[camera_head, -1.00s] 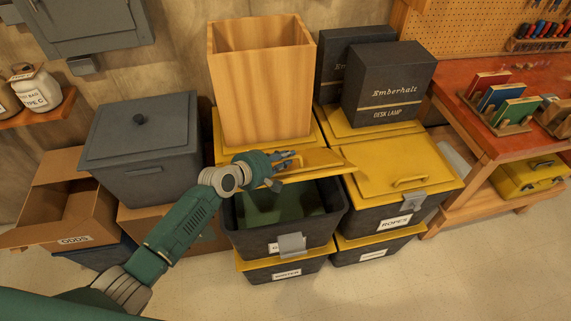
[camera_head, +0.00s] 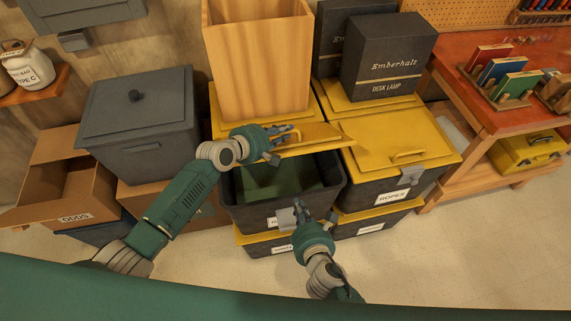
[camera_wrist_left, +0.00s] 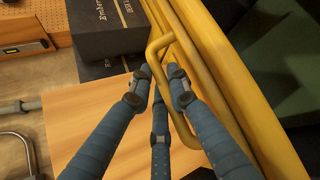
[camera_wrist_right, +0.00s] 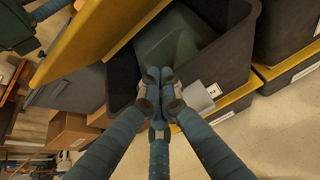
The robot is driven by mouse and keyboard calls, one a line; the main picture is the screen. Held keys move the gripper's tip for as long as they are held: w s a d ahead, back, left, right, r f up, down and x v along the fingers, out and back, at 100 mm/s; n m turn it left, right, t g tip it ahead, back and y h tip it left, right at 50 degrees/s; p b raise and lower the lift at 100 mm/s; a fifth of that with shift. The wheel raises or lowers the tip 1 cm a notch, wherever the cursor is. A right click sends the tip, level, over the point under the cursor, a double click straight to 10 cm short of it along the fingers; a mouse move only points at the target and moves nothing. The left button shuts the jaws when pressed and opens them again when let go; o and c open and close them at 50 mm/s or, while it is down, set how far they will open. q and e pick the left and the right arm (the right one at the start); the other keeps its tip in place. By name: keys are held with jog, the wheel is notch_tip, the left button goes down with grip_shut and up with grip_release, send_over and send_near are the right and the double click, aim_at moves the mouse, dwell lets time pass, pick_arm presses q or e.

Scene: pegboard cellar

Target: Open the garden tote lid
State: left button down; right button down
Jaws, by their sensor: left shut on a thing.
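The garden tote (camera_head: 250,217) is a dark bin in the front of the left stack, with its yellow lid (camera_head: 318,137) raised and tilted back. The dark green inside shows. My left gripper (camera_head: 275,144) is shut on the lid's handle; the yellow handle (camera_wrist_left: 157,42) lies between the fingers in the left wrist view. My right gripper (camera_head: 314,212) is at the tote's front, beside the grey latch (camera_head: 286,217); contact is unclear. In the right wrist view, its fingertips (camera_wrist_right: 159,77) are together and empty, by the tote's front rim. The tote's label is partly hidden.
A tall wooden box (camera_head: 258,60) stands behind the raised lid. Black Emberhalt boxes (camera_head: 388,58) stand behind the closed ropes tote (camera_head: 378,188) at the right. A grey lidded bin (camera_head: 140,125) and an open carton (camera_head: 70,190) are at the left. The floor in front is clear.

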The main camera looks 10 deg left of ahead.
pick_arm(q)
jog(key=shift+a+f, duration=0.15)
pick_arm(e)
jog(key=w+a+r+n, duration=0.1)
jog(key=w+a, duration=0.1)
jog(key=w, duration=0.4)
jog(key=w+a+r+n+t, duration=0.1)
jog(key=w+a+r, duration=0.1)
jog(key=w, duration=0.4)
jog(key=shift+a+r, duration=0.25)
jog(key=shift+a, duration=0.3)
